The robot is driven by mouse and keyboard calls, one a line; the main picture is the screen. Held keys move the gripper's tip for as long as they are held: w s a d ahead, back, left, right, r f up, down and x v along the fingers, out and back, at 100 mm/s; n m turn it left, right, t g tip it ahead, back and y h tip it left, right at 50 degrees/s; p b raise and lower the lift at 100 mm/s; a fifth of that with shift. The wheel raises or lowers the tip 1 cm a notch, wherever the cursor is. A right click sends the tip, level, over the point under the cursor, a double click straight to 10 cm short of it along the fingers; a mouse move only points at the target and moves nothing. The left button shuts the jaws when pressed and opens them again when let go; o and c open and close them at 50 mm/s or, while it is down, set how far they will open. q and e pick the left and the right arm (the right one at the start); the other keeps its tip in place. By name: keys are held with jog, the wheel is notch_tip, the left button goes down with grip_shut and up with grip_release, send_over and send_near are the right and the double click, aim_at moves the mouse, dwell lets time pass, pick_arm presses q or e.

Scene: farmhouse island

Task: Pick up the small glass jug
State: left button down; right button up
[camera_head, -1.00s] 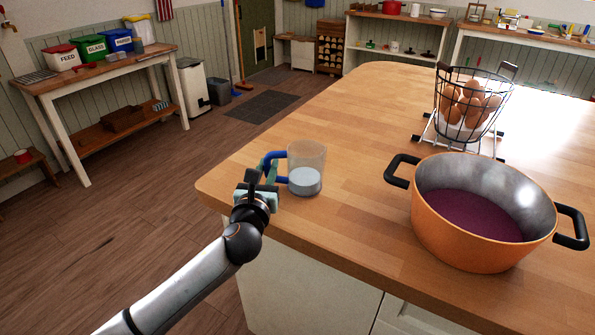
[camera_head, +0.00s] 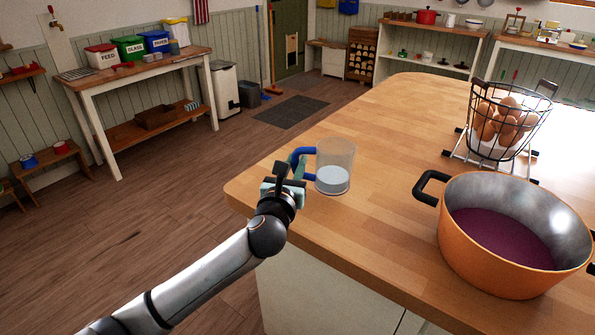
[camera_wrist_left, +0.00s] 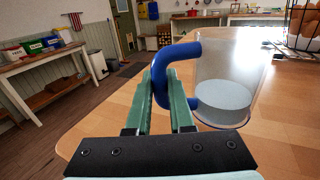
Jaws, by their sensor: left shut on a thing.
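The small glass jug (camera_head: 336,160) is clear, with a blue handle and a pale layer of liquid at its bottom. It stands upright at the near left corner of the wooden island top (camera_head: 385,125). My left gripper (camera_head: 291,174) is at the jug's left side, shut on the blue handle. In the left wrist view, the green fingers (camera_wrist_left: 165,103) lie on both sides of the handle (camera_wrist_left: 172,70), and the jug (camera_wrist_left: 226,85) is to their right. I cannot tell if the jug's base is off the wood. My right gripper is not in view.
An orange pot (camera_head: 480,265) with dark red contents stands to the right on the island. A wire basket of eggs (camera_head: 506,120) is behind it on a white rack. The island top behind the jug is clear. A side table with bins (camera_head: 130,49) stands far left.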

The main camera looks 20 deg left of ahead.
pick_arm(q)
jog(key=s+d+r+p, duration=0.2)
jog(key=s+d+r, duration=0.6)
jog(key=s, duration=0.3)
jog(key=shift+s+r, duration=0.25)
jog(key=shift+r, duration=0.65)
jog(key=c, duration=1.4)
grip_release()
grip_shut()
